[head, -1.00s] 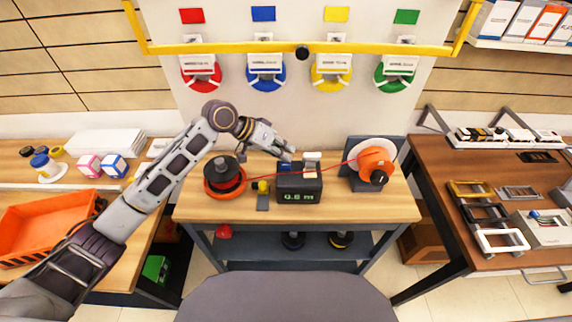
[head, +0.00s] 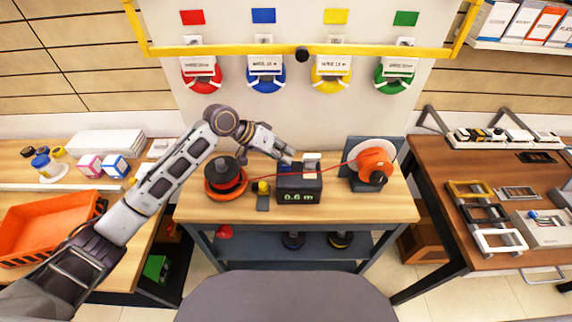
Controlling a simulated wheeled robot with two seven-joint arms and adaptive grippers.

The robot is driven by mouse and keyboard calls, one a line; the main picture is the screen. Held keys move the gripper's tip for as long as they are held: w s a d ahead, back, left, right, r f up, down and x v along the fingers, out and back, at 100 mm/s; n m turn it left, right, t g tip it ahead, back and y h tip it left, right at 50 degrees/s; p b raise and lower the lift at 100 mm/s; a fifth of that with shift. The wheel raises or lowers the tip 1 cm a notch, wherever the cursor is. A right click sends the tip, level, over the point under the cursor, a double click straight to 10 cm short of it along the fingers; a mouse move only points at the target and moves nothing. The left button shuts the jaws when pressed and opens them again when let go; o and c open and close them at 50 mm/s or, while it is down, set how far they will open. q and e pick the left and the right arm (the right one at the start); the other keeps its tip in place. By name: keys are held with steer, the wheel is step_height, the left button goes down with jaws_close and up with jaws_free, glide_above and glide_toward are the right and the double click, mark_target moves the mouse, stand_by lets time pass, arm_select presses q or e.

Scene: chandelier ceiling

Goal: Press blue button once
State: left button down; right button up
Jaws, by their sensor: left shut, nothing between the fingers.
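A black box (head: 299,195) with a green "0.6 m" display sits on the middle bench. A small patch of blue (head: 283,166), which looks like the blue button, shows at its top left, partly hidden by my left gripper. A white block (head: 312,160) stands beside it at the top right. My left gripper (head: 287,159) is shut and empty, its tips right at the blue patch. I cannot tell whether they touch it. My right gripper is not in view.
A yellow rail (head: 220,49) crosses the back wall above. The bench front is clear.

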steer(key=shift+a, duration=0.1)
arm_select(q)
steer(key=shift+f, duration=0.15)
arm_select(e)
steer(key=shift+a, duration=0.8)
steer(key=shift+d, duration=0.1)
